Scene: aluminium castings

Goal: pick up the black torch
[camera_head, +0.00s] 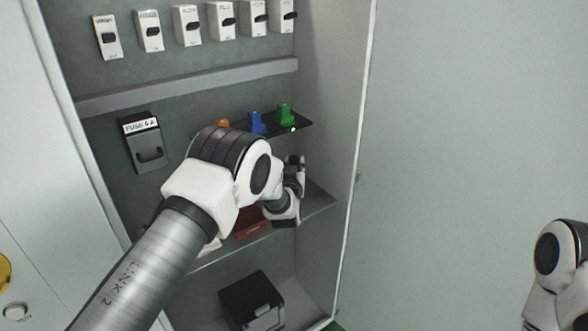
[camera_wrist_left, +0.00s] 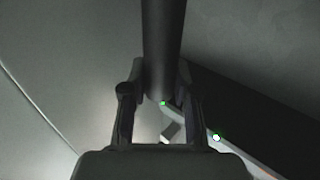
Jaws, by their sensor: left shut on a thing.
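The black torch (camera_wrist_left: 161,45) shows in the left wrist view as a dark cylinder running up from between the fingers to the top edge. My left gripper (camera_wrist_left: 160,80) is shut on it, with one finger on each side. In the head view my left gripper (camera_head: 296,172) is inside the open cabinet, below the small dark upper shelf. There I cannot make out the torch apart from the gripper and arm. My right arm shows only at the right edge of the head view, and its gripper is out of view.
The small dark shelf (camera_head: 303,125) holds green (camera_head: 286,114), blue (camera_head: 257,122) and orange (camera_head: 223,124) pieces just above the gripper. A lower shelf (camera_head: 318,200) carries a red object (camera_head: 252,224). A black box (camera_head: 252,300) stands at the bottom. The cabinet's right wall (camera_head: 335,130) is close by.

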